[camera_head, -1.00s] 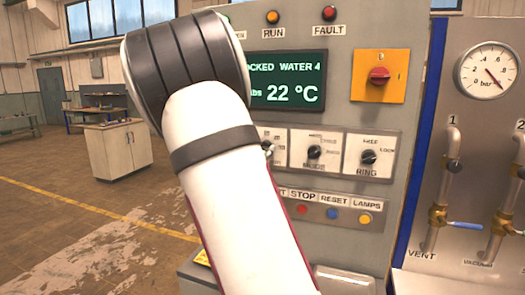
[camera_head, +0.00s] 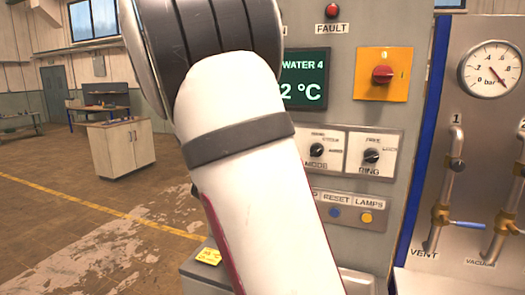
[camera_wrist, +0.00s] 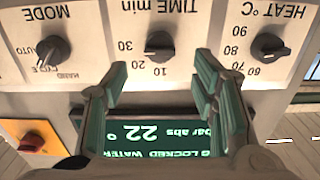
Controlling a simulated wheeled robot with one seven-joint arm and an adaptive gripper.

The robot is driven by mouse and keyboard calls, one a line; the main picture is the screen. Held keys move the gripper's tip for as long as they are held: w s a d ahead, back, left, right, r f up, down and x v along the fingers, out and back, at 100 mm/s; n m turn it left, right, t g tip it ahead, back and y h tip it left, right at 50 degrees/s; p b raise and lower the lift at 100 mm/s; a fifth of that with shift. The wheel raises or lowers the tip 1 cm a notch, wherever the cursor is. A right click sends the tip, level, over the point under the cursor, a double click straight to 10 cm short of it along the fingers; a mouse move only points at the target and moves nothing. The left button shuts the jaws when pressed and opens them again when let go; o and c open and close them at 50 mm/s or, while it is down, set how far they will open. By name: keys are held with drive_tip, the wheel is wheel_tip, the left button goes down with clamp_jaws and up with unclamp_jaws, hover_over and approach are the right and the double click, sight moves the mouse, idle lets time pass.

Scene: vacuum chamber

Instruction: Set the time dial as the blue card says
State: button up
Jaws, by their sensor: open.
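The time dial (camera_wrist: 159,43) is a dark knob on a cream plate lettered TIME min, upside down in the wrist view. In the head view my arm hides the time dial and my gripper. The blue card is not in sight.
The mode dial (camera_wrist: 53,50) and heat dial (camera_wrist: 268,46) flank the time dial. The ring dial (camera_head: 371,156), green display (camera_head: 304,78), red switch (camera_head: 382,75) and lamps button (camera_head: 366,217) are on the same panel. A yellow note (camera_head: 208,256) lies low.

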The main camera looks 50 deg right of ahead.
drive_tip(key=v, duration=0.5)
idle(0.5)
